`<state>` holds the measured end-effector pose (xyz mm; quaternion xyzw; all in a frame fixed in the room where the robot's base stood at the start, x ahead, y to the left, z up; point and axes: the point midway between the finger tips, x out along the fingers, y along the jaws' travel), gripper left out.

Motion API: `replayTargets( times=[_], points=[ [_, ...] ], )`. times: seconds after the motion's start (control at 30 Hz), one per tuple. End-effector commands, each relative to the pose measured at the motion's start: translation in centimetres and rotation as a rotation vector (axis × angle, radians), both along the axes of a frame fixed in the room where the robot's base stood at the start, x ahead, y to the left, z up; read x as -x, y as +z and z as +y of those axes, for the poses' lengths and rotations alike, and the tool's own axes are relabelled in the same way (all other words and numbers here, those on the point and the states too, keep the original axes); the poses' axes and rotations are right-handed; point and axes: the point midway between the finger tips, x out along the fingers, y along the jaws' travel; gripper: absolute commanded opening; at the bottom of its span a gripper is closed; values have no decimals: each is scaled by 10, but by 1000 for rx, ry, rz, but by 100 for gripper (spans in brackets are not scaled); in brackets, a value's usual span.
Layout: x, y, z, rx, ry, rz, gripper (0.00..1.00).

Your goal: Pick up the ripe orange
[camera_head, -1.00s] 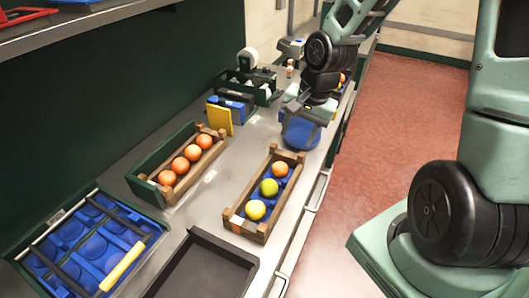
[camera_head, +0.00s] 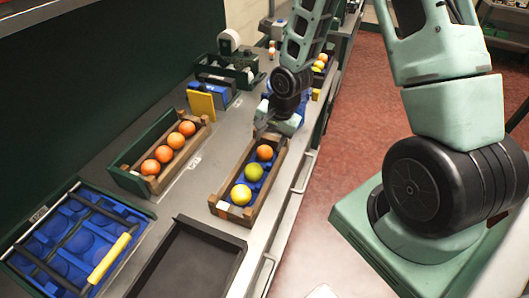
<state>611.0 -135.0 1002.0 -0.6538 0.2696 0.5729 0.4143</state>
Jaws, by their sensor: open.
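A ripe orange (camera_head: 265,152) sits at the far end of a wooden crate (camera_head: 218,207) with a blue liner. In front of it in the same crate are a yellow-green fruit (camera_head: 254,173) and a yellow fruit (camera_head: 241,194). Several oranges (camera_head: 176,140) lie in a row in a second wooden crate (camera_head: 206,122) to the left. My gripper (camera_head: 262,130) is just beyond and above the far end of the first crate, close to the ripe orange and apart from it. It is open and looks empty; its fingers are small and dark here.
A dark empty tray (camera_head: 190,262) lies at the near side. A blue tray (camera_head: 70,240) with a yellow handle is at the lower left. A yellow panel (camera_head: 201,106) and a tape roll (camera_head: 229,40) stand farther back. Another crate of fruit (camera_head: 320,64) is at the far right of the counter.

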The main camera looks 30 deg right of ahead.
Motion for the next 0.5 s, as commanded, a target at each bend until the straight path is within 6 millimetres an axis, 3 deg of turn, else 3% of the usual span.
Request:
replayTargets(
  times=[0.5],
  points=[
    [-11, -47, 7, 0, 1, 3, 51]
  ],
)
